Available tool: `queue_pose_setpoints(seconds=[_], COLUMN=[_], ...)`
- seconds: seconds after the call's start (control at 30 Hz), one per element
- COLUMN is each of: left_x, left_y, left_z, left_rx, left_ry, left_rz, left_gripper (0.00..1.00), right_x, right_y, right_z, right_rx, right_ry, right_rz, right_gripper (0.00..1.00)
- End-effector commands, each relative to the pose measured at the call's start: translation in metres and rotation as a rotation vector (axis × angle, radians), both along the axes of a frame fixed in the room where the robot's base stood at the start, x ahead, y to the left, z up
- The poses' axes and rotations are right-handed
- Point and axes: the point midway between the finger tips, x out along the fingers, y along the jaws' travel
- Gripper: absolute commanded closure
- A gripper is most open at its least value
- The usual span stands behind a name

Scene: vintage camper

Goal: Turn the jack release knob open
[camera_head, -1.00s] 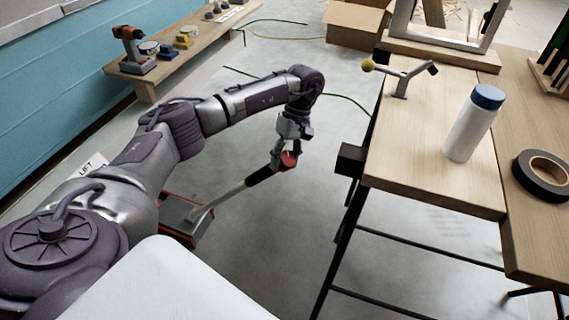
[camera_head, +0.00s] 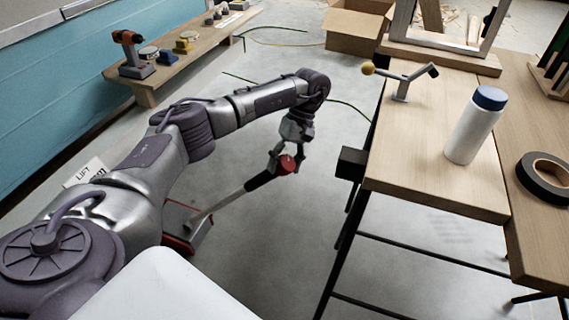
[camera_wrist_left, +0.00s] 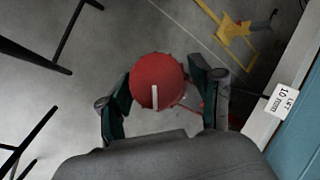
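The jack release knob (camera_head: 287,164) is round and red, at the upper end of a handle with a dark grip (camera_head: 262,178). The handle slopes down left to the red-and-grey jack (camera_head: 192,230) on the floor, partly hidden behind my arm. My left gripper (camera_head: 286,160) comes from above, with one finger on each side of the knob. In the left wrist view the knob (camera_wrist_left: 158,82) lies between the two fingertips, which appear to touch its sides. A pale stripe on its face points nearly upright. My right gripper is not in view.
A wooden workbench (camera_head: 430,185) stands at right, with a white bottle (camera_head: 472,130) and black tape roll (camera_head: 545,178). A low wooden shelf (camera_head: 200,45) runs along the teal wall. A LIFT 10 mm label (camera_wrist_left: 281,101) shows. Bare floor surrounds the handle.

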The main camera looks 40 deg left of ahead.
Motion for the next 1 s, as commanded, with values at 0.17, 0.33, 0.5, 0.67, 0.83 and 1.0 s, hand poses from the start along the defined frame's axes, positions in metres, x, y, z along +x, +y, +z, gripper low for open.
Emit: queue_pose_setpoints(seconds=[0.17,0.33,0.5,0.67,0.83,1.0], left_x=[0.000,0.000,0.008,0.023,0.041,0.051], left_y=[0.000,0.000,0.000,-0.002,-0.003,-0.004], left_z=[0.000,0.000,0.013,0.043,0.075,0.096], left_rx=[0.000,0.000,0.002,0.003,0.003,0.002], left_ry=[0.000,0.000,-0.003,-0.005,-0.004,0.000], left_rz=[0.000,0.000,0.001,0.002,0.000,0.001], left_gripper=[0.22,0.22,0.22,0.22,0.22,0.22], right_x=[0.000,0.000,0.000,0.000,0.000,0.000], right_y=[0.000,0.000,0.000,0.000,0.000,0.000], right_z=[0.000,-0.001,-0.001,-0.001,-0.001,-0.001], right_rx=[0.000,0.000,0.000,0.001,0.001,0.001], right_ry=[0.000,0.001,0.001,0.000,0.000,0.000], right_rz=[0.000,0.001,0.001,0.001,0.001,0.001], right_gripper=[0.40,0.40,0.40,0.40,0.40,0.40])
